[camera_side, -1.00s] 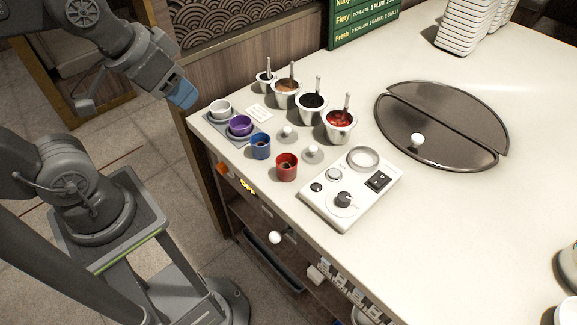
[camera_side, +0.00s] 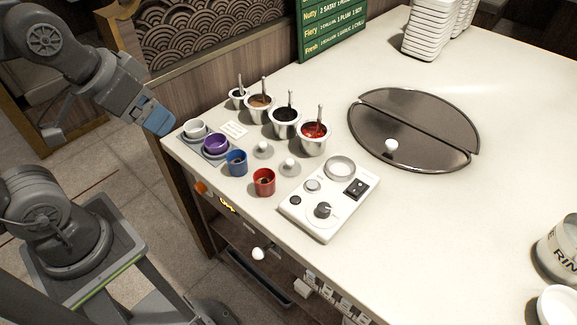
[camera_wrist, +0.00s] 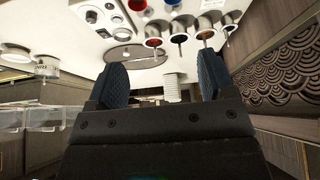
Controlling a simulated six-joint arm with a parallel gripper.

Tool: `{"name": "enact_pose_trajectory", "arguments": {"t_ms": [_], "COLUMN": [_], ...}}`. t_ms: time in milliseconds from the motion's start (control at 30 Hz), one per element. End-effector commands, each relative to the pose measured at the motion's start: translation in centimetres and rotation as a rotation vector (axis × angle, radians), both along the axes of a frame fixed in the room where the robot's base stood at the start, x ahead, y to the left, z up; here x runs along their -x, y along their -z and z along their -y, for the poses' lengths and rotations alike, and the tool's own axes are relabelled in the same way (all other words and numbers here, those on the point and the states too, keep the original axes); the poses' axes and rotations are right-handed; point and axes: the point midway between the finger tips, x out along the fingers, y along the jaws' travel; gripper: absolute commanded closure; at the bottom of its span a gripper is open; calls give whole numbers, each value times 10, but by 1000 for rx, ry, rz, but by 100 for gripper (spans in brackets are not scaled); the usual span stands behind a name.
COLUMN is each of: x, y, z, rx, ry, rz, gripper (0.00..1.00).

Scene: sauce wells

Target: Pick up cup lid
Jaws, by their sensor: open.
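Two small grey lids with round knobs, the left lid (camera_side: 263,150) and the right lid (camera_side: 290,168), lie on the counter behind the blue cup (camera_side: 237,163) and the red cup (camera_side: 264,182). Both cups stand uncovered. A purple cup (camera_side: 215,144) and a white cup (camera_side: 195,129) sit on a grey tray at the counter's left corner. My gripper (camera_side: 158,120) is left of the white cup, above the counter's edge and away from the lids. In the wrist view my gripper (camera_wrist: 162,82) is open, with nothing between its dark fingers.
Several metal sauce wells with spoons, including a red one (camera_side: 313,139), stand behind the lids. A white control box (camera_side: 325,211) is right of the red cup. A dark oval hatch (camera_side: 425,115) with a white knob lies further right.

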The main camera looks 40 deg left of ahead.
Motion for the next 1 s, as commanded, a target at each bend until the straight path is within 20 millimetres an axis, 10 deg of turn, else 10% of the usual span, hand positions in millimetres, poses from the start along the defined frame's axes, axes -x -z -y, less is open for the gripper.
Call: {"name": "enact_pose_trajectory", "arguments": {"t_ms": [467,1000], "x": [-118,-249], "y": [4,123], "z": [20,61], "rx": [259,377], "ry": [-601,-1445], "rz": [-214,-383], "gripper": [24,24]}}
